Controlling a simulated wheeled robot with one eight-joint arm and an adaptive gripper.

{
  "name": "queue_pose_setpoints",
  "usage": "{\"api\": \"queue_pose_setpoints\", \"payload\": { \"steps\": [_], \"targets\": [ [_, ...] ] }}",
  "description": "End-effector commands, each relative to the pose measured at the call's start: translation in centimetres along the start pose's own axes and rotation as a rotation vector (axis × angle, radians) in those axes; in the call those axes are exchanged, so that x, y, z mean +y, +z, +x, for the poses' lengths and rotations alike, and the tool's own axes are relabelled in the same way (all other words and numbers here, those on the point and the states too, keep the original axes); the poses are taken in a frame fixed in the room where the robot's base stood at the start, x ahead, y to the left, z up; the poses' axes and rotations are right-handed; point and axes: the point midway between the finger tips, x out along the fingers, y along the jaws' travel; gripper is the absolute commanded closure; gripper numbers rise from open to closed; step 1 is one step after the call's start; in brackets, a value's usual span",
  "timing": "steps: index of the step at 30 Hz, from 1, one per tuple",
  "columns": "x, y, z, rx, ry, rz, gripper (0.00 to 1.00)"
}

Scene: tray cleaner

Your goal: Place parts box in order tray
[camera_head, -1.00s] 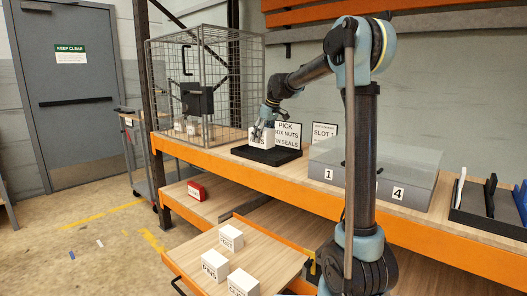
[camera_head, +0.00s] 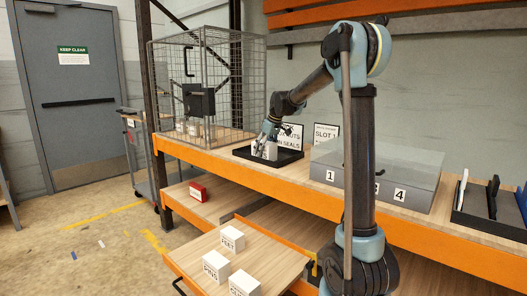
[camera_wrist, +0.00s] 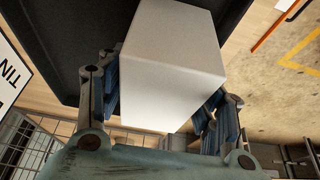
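The white parts box (camera_head: 259,151) is at the black order tray (camera_head: 288,161) on the upper shelf. It sits low, within the tray's outline; whether its base touches the tray floor is hidden. My gripper (camera_head: 268,139) reaches down over it from the right. In the wrist view the box (camera_wrist: 172,70) fills the space between my gripper's fingers (camera_wrist: 163,104), with the blue pads against its two sides. The dark tray (camera_wrist: 68,45) lies behind the box there. The box's label cannot be read.
Order cards stand behind the tray, including a SLOT 1 sign (camera_head: 326,133). A wire cage (camera_head: 228,85) stands left, a grey numbered case (camera_head: 405,165) right. Below are several white boxes (camera_head: 231,239) on an orange-edged pull-out shelf (camera_head: 275,255) and a red box (camera_head: 197,191).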

Motion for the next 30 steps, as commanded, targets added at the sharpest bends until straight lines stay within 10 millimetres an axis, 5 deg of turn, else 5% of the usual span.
{"api": "queue_pose_setpoints", "payload": {
  "steps": [14, 30],
  "targets": [
    [0.0, -0.1, -0.4, 0.0, 0.0, 0.0, 0.26],
    [-0.1, -0.1, -9.4, 0.0, 0.0, -0.001, 0.26]
  ]
}}
